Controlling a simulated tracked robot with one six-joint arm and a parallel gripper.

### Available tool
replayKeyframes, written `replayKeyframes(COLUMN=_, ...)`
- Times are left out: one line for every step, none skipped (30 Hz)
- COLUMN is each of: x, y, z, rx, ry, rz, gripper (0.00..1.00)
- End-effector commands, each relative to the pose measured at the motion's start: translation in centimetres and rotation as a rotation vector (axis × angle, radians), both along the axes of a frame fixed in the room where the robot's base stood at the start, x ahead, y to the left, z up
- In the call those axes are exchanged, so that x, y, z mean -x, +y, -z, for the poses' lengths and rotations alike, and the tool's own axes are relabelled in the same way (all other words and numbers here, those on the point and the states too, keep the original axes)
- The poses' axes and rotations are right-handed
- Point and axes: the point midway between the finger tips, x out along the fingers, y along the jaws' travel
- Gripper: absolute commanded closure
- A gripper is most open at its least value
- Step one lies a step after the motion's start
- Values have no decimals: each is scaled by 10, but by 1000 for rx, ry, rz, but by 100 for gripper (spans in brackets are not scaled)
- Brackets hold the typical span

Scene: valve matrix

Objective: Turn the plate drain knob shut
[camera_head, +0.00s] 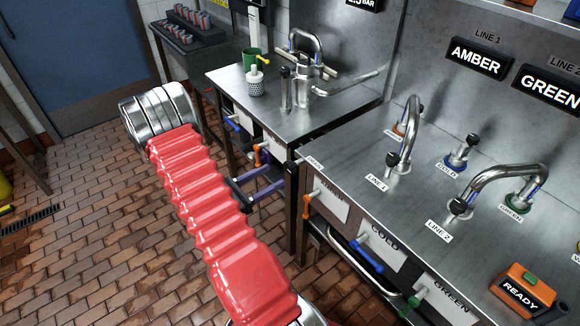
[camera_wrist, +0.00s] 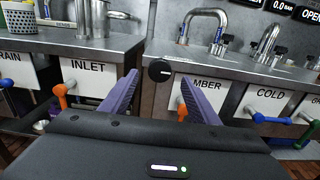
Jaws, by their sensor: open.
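A round black knob (camera_wrist: 158,70) with a pale mark on its face sticks out at the counter edge in the wrist view. I cannot read a name on it. My gripper (camera_wrist: 160,82) is open, and its purple fingers point toward this knob. The knob appears between the fingertips, slightly above their line, with no visible contact. In the head view my gripper (camera_head: 283,177) is by the front of the counters, near a small label (camera_head: 314,162) too small to read. A panel reading "RAIN" (camera_wrist: 8,58), cut off at the left, has a blue handle (camera_wrist: 7,83).
The inlet panel (camera_wrist: 88,72) has an orange lever (camera_wrist: 62,95). Another orange lever (camera_head: 306,206) and a blue lever (camera_head: 366,255) jut from the right counter front. Taps (camera_head: 408,130) stand on the counter.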

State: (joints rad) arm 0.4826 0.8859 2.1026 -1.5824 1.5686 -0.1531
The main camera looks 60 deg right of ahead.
Motion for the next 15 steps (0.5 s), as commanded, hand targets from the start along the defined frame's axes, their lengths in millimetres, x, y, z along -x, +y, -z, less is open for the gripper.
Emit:
replayKeyframes(x=4, y=-6, z=0, rx=0, ry=0, rz=4, gripper=45)
replayKeyframes(x=6, y=-10, z=0, rx=0, ry=0, rz=3, gripper=45)
replayKeyframes(x=9, y=-15, z=0, rx=0, ry=0, rz=4, gripper=45)
replayKeyframes(x=10, y=-18, z=0, rx=0, ry=0, rz=4, gripper=45)
replayKeyframes(x=12, y=-22, z=0, rx=0, ry=0, rz=3, gripper=45)
replayKeyframes(x=15, y=-27, z=0, rx=0, ry=0, rz=4, gripper=45)
replayKeyframes(x=17, y=-30, z=0, rx=0, ry=0, rz=4, gripper=45)
replayKeyframes(x=18, y=-34, z=0, rx=0, ry=0, rz=4, gripper=45)
replayKeyframes(x=21, y=-39, z=0, rx=1, ry=0, rz=4, gripper=45)
replayKeyframes(x=23, y=-42, z=0, rx=1, ry=0, rz=4, gripper=45)
replayKeyframes(x=25, y=-46, z=0, rx=1, ry=0, rz=4, gripper=45)
replayKeyframes(x=27, y=-51, z=0, rx=1, ry=0, rz=4, gripper=45)
replayKeyframes(x=29, y=-54, z=0, rx=1, ry=0, rz=4, gripper=45)
replayKeyframes(x=31, y=-58, z=0, rx=1, ry=0, rz=4, gripper=45)
replayKeyframes(x=32, y=-62, z=0, rx=0, ry=0, rz=3, gripper=45)
